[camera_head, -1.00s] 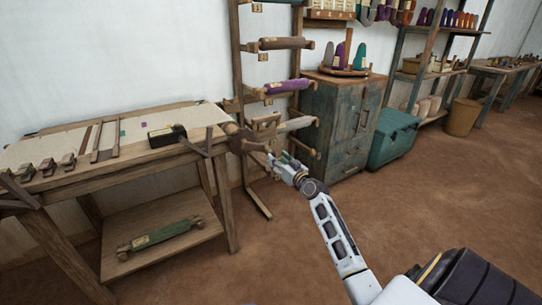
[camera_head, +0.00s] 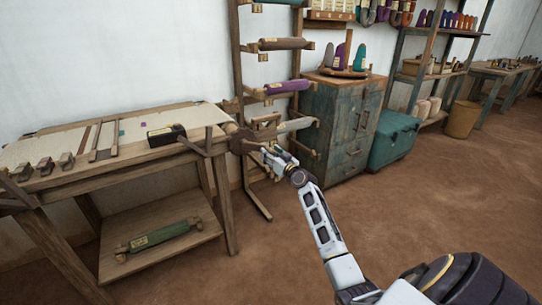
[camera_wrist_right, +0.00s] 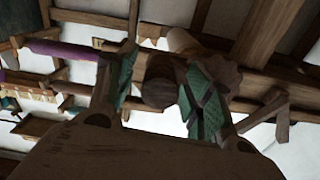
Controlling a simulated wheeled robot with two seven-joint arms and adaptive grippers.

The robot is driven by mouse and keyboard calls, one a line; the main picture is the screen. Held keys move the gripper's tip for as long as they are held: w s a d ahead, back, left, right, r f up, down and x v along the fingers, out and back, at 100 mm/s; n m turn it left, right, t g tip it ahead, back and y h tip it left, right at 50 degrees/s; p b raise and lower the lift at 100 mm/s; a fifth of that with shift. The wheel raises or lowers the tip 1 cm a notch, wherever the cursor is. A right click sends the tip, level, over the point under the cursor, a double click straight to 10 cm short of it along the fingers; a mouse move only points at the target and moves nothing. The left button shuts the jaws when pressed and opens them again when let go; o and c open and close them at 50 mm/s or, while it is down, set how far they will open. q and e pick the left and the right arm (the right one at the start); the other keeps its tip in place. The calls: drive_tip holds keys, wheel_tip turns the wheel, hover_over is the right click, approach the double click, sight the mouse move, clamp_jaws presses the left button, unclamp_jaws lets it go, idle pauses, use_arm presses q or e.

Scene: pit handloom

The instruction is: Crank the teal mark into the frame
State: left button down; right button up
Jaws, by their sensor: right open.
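A pale cloth (camera_head: 60,141) is stretched over the loom table at left. A small teal mark (camera_head: 121,133) lies on it, just right of the wooden strips of a frame (camera_head: 105,138). A purple mark (camera_head: 143,125) lies farther right. A wooden crank (camera_head: 240,142) is at the table's right end. My right gripper (camera_head: 267,152) is open at the crank. In the right wrist view its green-padded fingers (camera_wrist_right: 158,92) stand on either side of a round wooden knob (camera_wrist_right: 160,82); contact cannot be told. My left gripper is not in view.
A dark box (camera_head: 166,135) sits on the table's right part. A rack with rolls (camera_head: 288,87) stands behind the crank, beside a grey-blue cabinet (camera_head: 340,125). A green roll (camera_head: 160,235) lies on the lower shelf.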

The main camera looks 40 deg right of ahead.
idle(0.3)
clamp_jaws()
drive_tip(key=shift+r, duration=0.15)
idle(0.4)
